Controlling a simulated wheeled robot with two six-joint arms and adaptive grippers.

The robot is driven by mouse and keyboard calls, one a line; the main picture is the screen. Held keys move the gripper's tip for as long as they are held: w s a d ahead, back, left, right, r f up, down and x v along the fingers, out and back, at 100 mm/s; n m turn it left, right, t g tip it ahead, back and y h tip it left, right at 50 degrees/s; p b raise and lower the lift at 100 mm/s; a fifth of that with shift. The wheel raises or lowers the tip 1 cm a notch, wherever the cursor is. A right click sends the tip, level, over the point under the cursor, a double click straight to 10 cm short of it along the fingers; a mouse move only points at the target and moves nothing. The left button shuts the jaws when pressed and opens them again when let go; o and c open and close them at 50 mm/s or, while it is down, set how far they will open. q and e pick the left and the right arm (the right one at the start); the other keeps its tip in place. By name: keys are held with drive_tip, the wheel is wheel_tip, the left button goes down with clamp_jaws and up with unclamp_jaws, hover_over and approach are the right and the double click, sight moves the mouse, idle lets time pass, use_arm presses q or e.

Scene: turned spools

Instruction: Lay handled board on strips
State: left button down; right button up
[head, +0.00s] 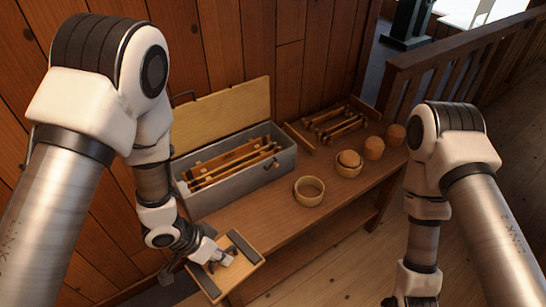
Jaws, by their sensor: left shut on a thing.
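My left gripper (226,260) is low at the near left end of the bench, shut on a small part at the middle of a light wooden board (253,262). I take this part to be the board's handle; the fingers mostly hide it. One dark strip (208,283) shows toward the board's near left end and another dark strip (243,247) toward its far right end, either side of the gripper. I cannot tell whether the board is resting on the bench or held just above it. My right arm comes down at the right; its gripper is out of frame.
A grey open-lidded box (238,190) with wooden rods stands on the bench (290,228) beside the wall. A round wooden ring or bowl (309,191), more round turned pieces (374,148) and a rack of rods (335,124) stand farther right. The bench front between is clear.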

use_arm(q)
drive_tip(key=w+a+r+n+t+y, duration=0.2)
drive_tip(key=w+a+r+n, duration=0.2)
drive_tip(key=w+a+n, duration=0.3)
drive_tip(key=w+n, duration=0.1)
drive_tip(key=w, duration=0.2)
drive_tip(key=shift+a+r+t+b, duration=0.2)
drive_tip(key=shift+a+t+b, duration=0.15)
drive_tip(key=shift+t+b, duration=0.05)
drive_tip(key=shift+w, duration=0.1)
